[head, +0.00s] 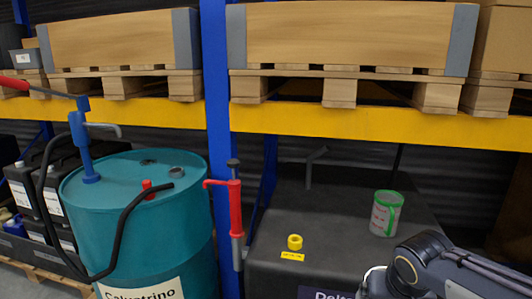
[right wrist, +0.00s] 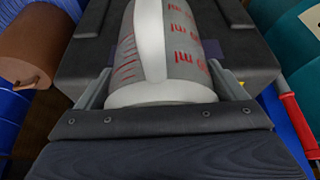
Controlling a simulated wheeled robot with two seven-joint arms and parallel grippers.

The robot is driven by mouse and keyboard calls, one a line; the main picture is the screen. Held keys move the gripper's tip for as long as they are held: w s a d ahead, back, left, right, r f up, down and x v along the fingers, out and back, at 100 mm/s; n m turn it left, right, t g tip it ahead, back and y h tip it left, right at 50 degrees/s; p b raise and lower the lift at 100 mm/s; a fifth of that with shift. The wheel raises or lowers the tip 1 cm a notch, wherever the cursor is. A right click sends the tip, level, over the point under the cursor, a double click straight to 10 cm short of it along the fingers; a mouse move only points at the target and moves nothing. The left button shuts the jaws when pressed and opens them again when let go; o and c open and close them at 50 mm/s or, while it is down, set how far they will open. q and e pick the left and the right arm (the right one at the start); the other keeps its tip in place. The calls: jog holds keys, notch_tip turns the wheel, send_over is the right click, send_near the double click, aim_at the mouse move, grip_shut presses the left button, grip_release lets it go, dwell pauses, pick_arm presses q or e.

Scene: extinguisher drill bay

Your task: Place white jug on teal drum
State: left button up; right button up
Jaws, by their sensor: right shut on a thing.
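The teal drum (head: 140,235) stands upright at the left in the head view. Its top (head: 120,190) carries a blue hand pump (head: 83,140) with a black hose, a small red cap and a dark bung. Bare teal shows between them. In the right wrist view my right gripper (right wrist: 163,86) is shut on the white jug (right wrist: 190,50), a pale body with red markings and a white handle strip. One finger shows on each side of it. The jug's far end is cut off by the frame. In the head view my right arm is at the lower right. My left gripper is not in view.
A black tank (head: 335,215) right of the drum bears a green-and-white can (head: 386,213) and a yellow cap (head: 294,242). A red-handled pump (head: 234,205) stands between drum and tank. A blue post (head: 216,100) and yellow beam (head: 380,122) with loaded pallets stand behind.

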jog(key=w+a+f+n+p, duration=0.1)
jog(key=w+a+f, duration=0.15)
jog(key=f, duration=0.45)
jog(key=w+a+f+n, duration=0.1)
jog(key=w+a+f, duration=0.1)
jog(key=w+f, duration=0.35)
jog(key=s+f, duration=0.5)
jog(key=f, duration=0.2)
jog(key=shift+s+f+y, duration=0.3)
jog(key=shift+s+y, duration=0.05)
jog(key=shift+y, duration=0.05)
